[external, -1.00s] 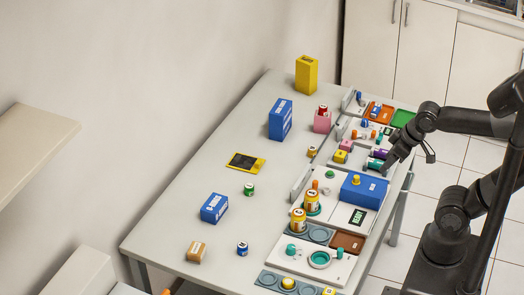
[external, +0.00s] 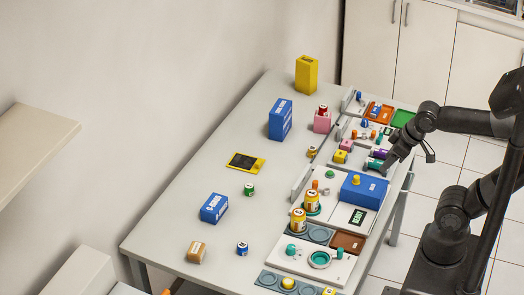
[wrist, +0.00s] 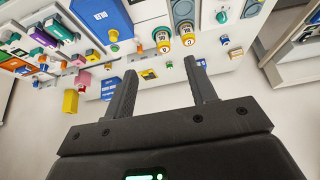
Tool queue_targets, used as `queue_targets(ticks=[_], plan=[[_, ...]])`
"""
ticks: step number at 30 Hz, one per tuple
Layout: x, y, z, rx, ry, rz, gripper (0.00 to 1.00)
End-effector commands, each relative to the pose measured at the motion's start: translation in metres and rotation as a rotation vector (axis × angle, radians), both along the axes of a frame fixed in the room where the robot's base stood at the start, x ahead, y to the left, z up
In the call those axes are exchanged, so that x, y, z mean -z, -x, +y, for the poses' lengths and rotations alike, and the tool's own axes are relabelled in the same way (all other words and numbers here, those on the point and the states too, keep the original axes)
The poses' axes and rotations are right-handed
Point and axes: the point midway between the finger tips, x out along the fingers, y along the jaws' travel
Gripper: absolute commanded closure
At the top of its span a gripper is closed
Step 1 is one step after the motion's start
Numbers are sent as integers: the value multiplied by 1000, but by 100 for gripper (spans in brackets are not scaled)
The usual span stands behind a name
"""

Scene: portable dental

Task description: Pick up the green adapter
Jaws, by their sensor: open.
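A teal-green cylindrical piece (external: 373,163), which looks like the green adapter, lies on the white panel at the table's right side, beside a purple piece (external: 380,153). In the wrist view the teal-green piece (wrist: 58,29) is at the upper left, well away from my fingers. My gripper (external: 387,169) is close to it in the external view, but its fingertips are hard to make out there. In the wrist view my gripper (wrist: 160,69) is open, with nothing between the fingers. I cannot tell the height gap.
A blue box with a yellow knob (external: 363,190) stands just in front of the teal-green piece. Yellow-and-white canisters (external: 298,221) stand nearer the front. A yellow block (external: 340,157) and pink box (external: 322,122) are to the left.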

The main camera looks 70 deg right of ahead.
Motion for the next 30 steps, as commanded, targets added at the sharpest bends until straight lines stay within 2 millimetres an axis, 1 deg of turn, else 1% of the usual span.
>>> queue_targets(ticks=[9,11,17,20,23,26,30], plan=[[0,0,0,0,0,0,49],[0,0,0,0,0,0,44],[0,0,0,0,0,0,44],[-1,-5,0,-1,2,2,44],[-5,-19,0,-4,5,9,44],[-9,-45,0,-11,11,17,44],[-11,-89,0,-23,20,29,44]])
